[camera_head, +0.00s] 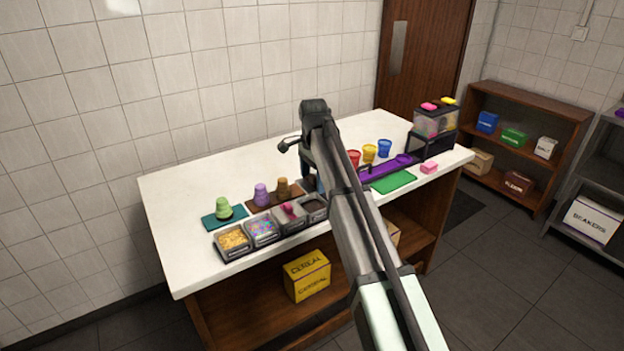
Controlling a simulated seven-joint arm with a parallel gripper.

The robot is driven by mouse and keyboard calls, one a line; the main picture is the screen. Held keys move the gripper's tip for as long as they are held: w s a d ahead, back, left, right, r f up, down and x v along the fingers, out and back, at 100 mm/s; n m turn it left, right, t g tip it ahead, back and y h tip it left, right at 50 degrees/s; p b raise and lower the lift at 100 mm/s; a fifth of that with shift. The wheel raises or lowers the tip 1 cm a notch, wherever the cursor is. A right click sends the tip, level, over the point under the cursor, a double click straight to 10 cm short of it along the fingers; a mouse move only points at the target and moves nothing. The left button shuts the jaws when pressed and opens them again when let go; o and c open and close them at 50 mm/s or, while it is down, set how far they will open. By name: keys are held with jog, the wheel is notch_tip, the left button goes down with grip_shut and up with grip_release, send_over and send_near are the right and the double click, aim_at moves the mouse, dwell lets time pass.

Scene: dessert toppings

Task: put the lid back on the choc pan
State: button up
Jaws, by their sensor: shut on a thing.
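A row of small pans stands along the front of the white counter. The choc pan (317,217) looks like the right-hand one, with dark brown contents showing and its right side partly behind my arm. My gripper (309,178) points down behind the pan row, largely hidden by my own arm. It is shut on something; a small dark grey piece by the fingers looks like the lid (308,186). The lid's outline and tilt are unclear. It appears behind the choc pan, apart from its rim.
The left counter end is clear.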

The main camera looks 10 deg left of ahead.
jog(key=shift+f+n, duration=0.15)
jog(key=shift+n, duration=0.15)
jog(key=shift+f, duration=0.1)
jog(key=shift+f, duration=2.7)
jog(key=shift+f, duration=0.45)
dwell(0.4)
jog(key=o, duration=0.9)
jog(key=shift+r, duration=0.1)
jog(key=shift+r, duration=3.4)
